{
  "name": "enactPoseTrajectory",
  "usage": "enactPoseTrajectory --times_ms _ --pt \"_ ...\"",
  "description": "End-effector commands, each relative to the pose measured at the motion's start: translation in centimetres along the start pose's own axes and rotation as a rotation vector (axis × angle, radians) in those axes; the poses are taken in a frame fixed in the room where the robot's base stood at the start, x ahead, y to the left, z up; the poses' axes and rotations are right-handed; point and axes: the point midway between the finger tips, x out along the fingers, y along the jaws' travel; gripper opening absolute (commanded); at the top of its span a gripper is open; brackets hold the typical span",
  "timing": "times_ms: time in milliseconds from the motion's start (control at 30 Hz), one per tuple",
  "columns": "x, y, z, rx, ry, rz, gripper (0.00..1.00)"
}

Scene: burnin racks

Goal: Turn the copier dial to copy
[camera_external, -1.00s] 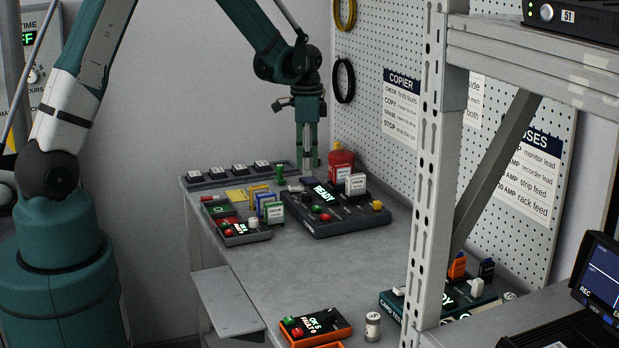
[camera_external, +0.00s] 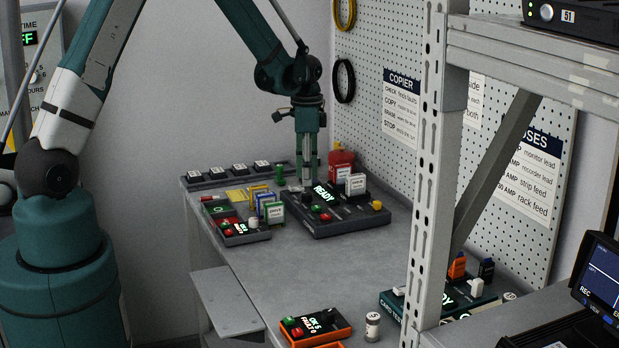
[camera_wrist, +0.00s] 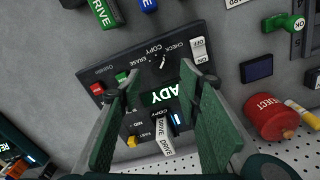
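The copier (camera_external: 350,217) is a dark box on the bench, with a lit READY display (camera_external: 322,193), coloured buttons and white-labelled drives. In the wrist view its panel (camera_wrist: 112,68) carries the words CHECK, COPY and ERASE around a dark dial (camera_wrist: 160,65) with a small white mark. Which word the mark points at is too small to tell. My gripper (camera_external: 308,180) hangs upright just above the copier's back part. In the wrist view my gripper (camera_wrist: 160,88) is open, its two green fingers apart, with the display between them and the dial just beyond the tips.
A red canister (camera_external: 341,168) stands close behind the copier. A smaller device (camera_external: 240,233) and coloured drives (camera_external: 262,200) stand to the left. An orange device (camera_external: 316,327) sits at the front edge. The middle of the bench (camera_external: 320,270) is clear. A metal rack post (camera_external: 434,180) stands at right.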

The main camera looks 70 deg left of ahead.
Motion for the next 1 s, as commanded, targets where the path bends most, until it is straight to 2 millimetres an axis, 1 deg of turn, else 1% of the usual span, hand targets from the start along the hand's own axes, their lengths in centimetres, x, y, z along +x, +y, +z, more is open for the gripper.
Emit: enactPoseTrajectory --times_ms 300,500,700,967,1000 --pt "3.3 0.0 0.0 0.000 0.000 0.000 0.35" --pt "4.7 0.0 0.0 0.000 0.000 0.000 0.35" --pt "5.2 0.0 0.0 0.000 0.000 0.000 0.35" --pt "5.3 0.0 0.0 0.000 0.000 0.000 0.35" --pt "5.3 0.0 0.0 0.000 0.000 0.000 0.32"
